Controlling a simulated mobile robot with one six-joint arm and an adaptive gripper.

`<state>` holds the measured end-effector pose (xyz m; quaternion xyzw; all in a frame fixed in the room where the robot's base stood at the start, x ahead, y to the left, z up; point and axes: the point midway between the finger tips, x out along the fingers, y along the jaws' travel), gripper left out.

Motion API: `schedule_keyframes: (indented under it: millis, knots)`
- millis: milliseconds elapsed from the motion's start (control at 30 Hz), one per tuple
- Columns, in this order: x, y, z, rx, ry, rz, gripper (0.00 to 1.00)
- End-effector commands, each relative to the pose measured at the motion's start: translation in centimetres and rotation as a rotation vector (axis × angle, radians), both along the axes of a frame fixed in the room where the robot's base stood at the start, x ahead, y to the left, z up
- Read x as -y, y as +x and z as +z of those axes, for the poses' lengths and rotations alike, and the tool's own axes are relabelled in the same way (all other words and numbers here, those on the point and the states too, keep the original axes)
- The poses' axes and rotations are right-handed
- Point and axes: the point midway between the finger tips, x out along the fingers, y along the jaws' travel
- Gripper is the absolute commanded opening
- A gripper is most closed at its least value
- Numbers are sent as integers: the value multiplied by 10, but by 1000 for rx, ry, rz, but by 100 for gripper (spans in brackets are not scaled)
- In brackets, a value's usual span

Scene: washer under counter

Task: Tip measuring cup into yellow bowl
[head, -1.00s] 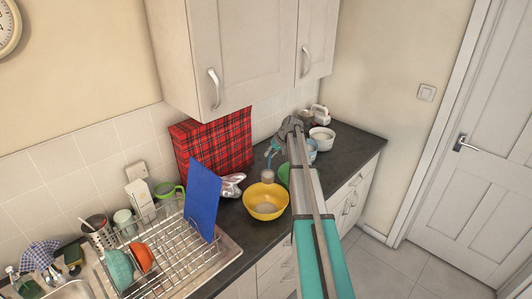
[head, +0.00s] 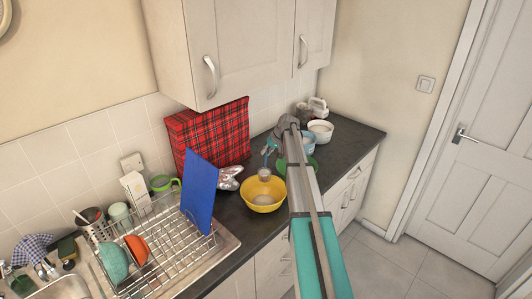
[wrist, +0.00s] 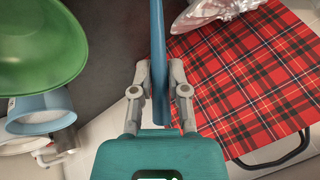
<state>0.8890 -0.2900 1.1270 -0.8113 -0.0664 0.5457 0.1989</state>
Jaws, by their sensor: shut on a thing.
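The yellow bowl (head: 262,205) stands on the dark counter and has pale contents inside. The small measuring cup (head: 264,174) is in the head view, just above the bowl's back rim, and looks roughly upright. Whether it touches the rim and what is in it I cannot tell. My gripper (head: 270,149) is above and behind the bowl, partly hidden by my arm. In the wrist view my gripper (wrist: 159,95) is shut on the blue handle (wrist: 158,45) of the measuring cup. The cup's body and the yellow bowl do not show there.
A green bowl (head: 309,162) sits right of the yellow bowl, partly behind my arm. A crumpled silvery bag (head: 229,177) and red tartan item (head: 208,135) are at left and behind. A blue board (head: 201,192) stands in the dish rack (head: 172,252). A white bowl (head: 321,131) is farther back.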

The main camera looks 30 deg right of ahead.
Motion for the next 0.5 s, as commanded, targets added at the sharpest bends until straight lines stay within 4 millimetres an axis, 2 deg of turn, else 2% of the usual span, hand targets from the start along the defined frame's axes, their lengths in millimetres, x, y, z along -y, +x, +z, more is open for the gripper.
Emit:
schedule_keyframes:
  millis: [67, 133, 500]
  knots:
    - [0, 0, -8, 0, 0, 0, 0]
    - [-3, -5, 2, 26, -15, 1, 0]
    - [-10, -16, 23, 171, -106, 1, 0]
